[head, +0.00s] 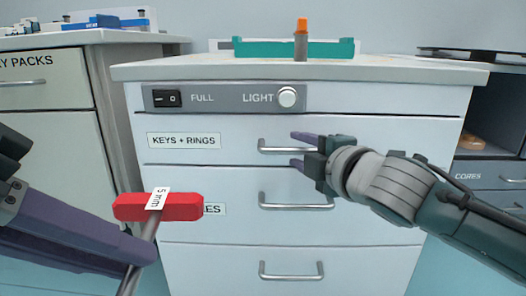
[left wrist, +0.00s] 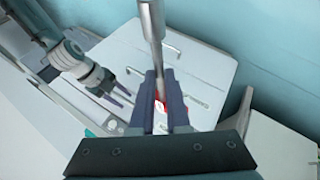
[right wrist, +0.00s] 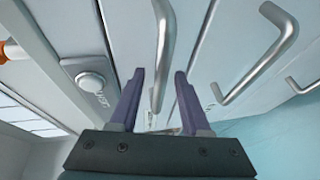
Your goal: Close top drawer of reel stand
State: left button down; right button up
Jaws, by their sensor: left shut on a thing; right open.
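The reel stand is a white cabinet with stacked drawers. Its top drawer (head: 230,130), labelled KEYS + RINGS, looks flush or nearly so; I cannot tell if a small gap remains. The top drawer's handle (head: 270,149) is a grey bar, also in the right wrist view (right wrist: 163,50). My right gripper (head: 303,149) is open at this handle, one finger above and one below in the head view; contact cannot be told. My left gripper (left wrist: 160,105) is shut on a red-handled 5 mm tool (head: 185,207) with a grey shaft, held in front of the stand.
Two more drawers with handles (head: 297,201) (head: 290,272) lie below. A panel with a switch and LIGHT knob (head: 287,97) is above. A teal tray (head: 265,48) and an orange-capped item (head: 301,38) stand on top. Cabinets flank both sides.

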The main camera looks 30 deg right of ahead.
jog(key=shift+s+r, duration=0.1)
jog(key=shift+s, duration=0.15)
jog(key=p+v, duration=0.5)
jog(key=v, duration=0.6)
jog(key=shift+s, duration=0.25)
